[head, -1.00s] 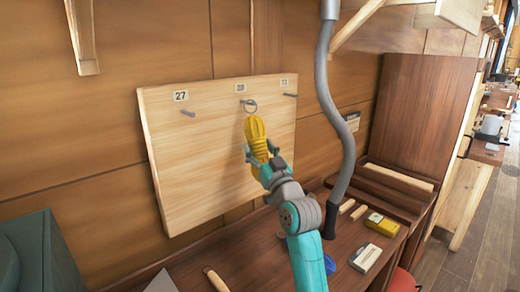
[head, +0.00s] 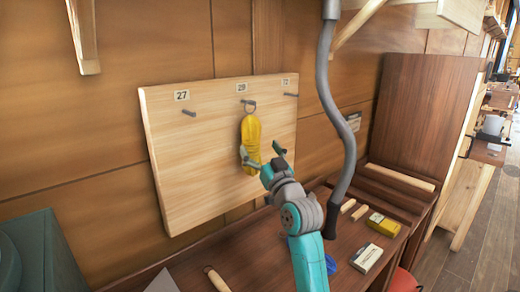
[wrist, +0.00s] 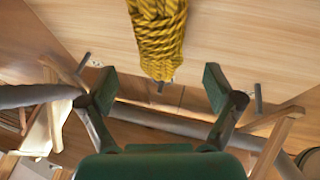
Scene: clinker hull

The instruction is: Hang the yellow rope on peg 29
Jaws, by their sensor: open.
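The yellow rope (head: 251,140) is a coiled hank with a small ring at its top. It hangs upright by that ring from the middle peg (head: 245,102) of the pale wooden board (head: 200,150). The number label (head: 241,87) above that peg is too small to read surely. My gripper (head: 262,156) is open in front of the rope's lower half, holding nothing. In the wrist view, the yellow rope (wrist: 157,38) is at the top, beyond the spread fingers of my gripper (wrist: 159,85) and apart from them.
A peg (head: 188,113) under label 27 is bare at the left, and another bare peg (head: 290,95) is at the right. A grey hose (head: 335,110) hangs right of the board. The bench below holds a yellow box (head: 382,224) and a white box (head: 366,257).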

